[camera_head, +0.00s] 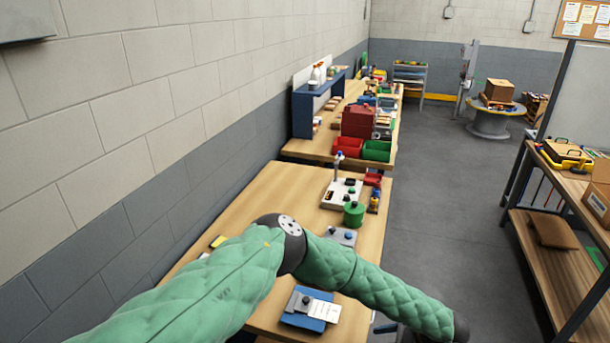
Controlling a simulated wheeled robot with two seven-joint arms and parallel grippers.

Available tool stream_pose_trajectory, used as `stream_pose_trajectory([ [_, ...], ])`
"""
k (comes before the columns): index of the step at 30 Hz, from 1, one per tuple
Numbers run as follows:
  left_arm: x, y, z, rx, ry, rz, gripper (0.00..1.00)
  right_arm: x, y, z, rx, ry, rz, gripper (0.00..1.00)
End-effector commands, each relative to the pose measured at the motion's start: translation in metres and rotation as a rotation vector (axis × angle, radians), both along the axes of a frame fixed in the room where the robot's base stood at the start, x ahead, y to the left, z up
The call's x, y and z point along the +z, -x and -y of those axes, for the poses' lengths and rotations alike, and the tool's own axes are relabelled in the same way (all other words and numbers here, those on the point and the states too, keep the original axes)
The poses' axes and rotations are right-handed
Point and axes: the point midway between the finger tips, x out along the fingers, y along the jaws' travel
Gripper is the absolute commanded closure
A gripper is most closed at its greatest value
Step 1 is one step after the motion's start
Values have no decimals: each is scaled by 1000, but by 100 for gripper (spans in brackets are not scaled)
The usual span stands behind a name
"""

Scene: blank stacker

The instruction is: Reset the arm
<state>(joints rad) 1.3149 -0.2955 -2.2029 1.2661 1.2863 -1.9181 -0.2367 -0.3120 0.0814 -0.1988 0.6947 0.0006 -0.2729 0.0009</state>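My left arm (345,268), in a green quilted sleeve, comes in from the lower left. It bends at a dark joint (283,240) above the near wooden workbench and runs down to the lower right. Its far end reaches a dark joint at the bottom edge, past the bench's right side. The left gripper is not in view. My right arm and gripper are not in view. The near workbench (285,182) stands along the left wall, and the arm covers part of its top.
On the near bench are a blue plate with a grey piece (310,310), a green cylinder (354,214) and a white fixture (341,193). A farther bench holds red bins (348,146) and green bins (377,150). A shelf (555,255) stands right. The grey floor (440,210) between is clear.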

Motion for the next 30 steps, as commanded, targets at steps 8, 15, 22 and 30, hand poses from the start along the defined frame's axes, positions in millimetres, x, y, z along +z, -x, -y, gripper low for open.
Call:
stream_pose_trajectory([
  [8, -55, 63, 59, 31, 270, -123, 57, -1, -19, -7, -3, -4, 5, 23],
  [15, -87, 107, 111, 113, 536, -214, 57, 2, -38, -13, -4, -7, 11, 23],
  [22, -109, 131, 149, 235, 769, -270, 57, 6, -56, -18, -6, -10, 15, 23],
  [30, -136, 137, 171, 426, 1008, -291, 57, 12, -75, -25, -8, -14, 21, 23],
])
